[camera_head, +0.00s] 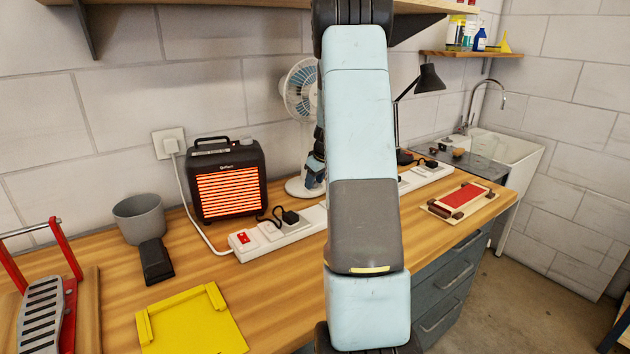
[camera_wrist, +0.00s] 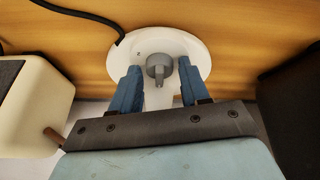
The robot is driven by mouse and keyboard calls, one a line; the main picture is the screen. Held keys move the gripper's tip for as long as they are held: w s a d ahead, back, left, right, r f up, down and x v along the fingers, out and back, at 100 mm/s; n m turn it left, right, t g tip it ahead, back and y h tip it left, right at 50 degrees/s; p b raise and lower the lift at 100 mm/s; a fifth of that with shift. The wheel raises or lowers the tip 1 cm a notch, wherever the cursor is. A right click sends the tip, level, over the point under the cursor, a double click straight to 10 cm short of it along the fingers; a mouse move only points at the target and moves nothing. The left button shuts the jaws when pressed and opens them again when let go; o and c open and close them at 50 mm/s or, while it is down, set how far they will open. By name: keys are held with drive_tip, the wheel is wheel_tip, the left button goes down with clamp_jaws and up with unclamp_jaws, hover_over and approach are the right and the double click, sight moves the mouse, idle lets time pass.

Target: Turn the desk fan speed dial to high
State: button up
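The desk fan (camera_head: 299,88) stands at the back of the bench by the wall, partly hidden by my arm in the head view. Its white round base (camera_head: 301,187) rests on the bench. In the wrist view the base (camera_wrist: 198,50) carries a grey speed dial (camera_wrist: 159,68) with a pointer towards the bottom of the picture. My gripper (camera_wrist: 157,82) is open, its two blue fingers either side of the dial, apart from it as far as I can see. In the head view my gripper (camera_head: 315,172) shows in part at the fan base. The dial's speed marks are mostly unreadable.
A glowing heater (camera_head: 229,180) stands left of the fan. A white power strip (camera_head: 280,234) with a black plug lies in front. A grey cup (camera_head: 140,218) and yellow plate (camera_head: 192,322) are further left. A black lamp (camera_head: 428,80) stands right.

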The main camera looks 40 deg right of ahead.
drive_tip(key=c, duration=0.7)
drive_tip(key=shift+c, duration=0.2)
drive_tip(key=shift+m, duration=0.3)
drive_tip(key=shift+a+m+h, duration=0.15)
drive_tip(key=shift+m+h, duration=0.85)
drive_tip(key=shift+m, duration=1.1)
drive_tip(key=o, duration=1)
drive_tip(key=shift+o, duration=0.2)
drive_tip(key=v, duration=1.3)
drive_tip(key=shift+r, duration=0.4)
